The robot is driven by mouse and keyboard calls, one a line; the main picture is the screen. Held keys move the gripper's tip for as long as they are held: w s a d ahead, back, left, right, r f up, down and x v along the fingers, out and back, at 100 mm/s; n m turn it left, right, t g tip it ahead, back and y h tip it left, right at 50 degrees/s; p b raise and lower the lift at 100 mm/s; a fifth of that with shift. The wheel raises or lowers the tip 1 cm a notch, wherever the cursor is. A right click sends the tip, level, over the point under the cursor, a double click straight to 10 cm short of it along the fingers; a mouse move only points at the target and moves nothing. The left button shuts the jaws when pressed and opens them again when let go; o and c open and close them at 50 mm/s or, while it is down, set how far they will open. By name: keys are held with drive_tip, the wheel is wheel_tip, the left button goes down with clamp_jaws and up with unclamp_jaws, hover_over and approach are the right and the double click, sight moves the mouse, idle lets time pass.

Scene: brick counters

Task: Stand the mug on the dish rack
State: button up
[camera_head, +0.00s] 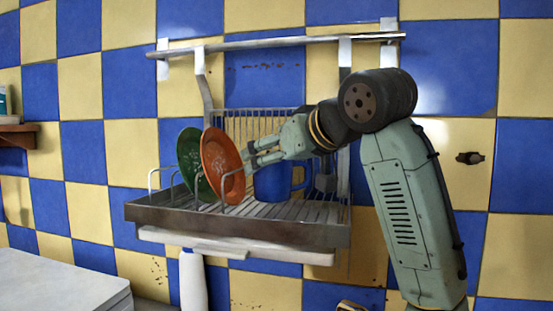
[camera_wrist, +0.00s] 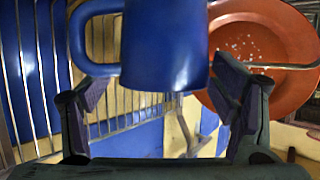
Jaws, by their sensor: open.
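The blue mug (camera_head: 268,188) stands on the wall-mounted dish rack (camera_head: 235,228), and looks upright, with its handle to the right. My gripper (camera_head: 252,159) reaches in from the right, over the rack, just above and in front of the mug, and hides the mug's upper part. In the wrist view the mug (camera_wrist: 165,45) fills the top middle, with its handle to the left. My gripper's fingers (camera_wrist: 163,82) are spread wide on either side of the mug's near end. The jaws are open and hold nothing. I cannot tell whether a finger touches the mug.
An orange plate (camera_head: 221,160) and a green plate (camera_head: 189,155) stand in the wire holders left of the mug. The orange plate (camera_wrist: 262,62) is close to the right finger in the wrist view. A rail (camera_head: 270,43) runs above the rack. A pale counter (camera_head: 60,283) is at lower left.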

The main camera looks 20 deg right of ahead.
drive_tip(key=b+v, duration=0.3)
drive_tip(key=v, duration=0.9)
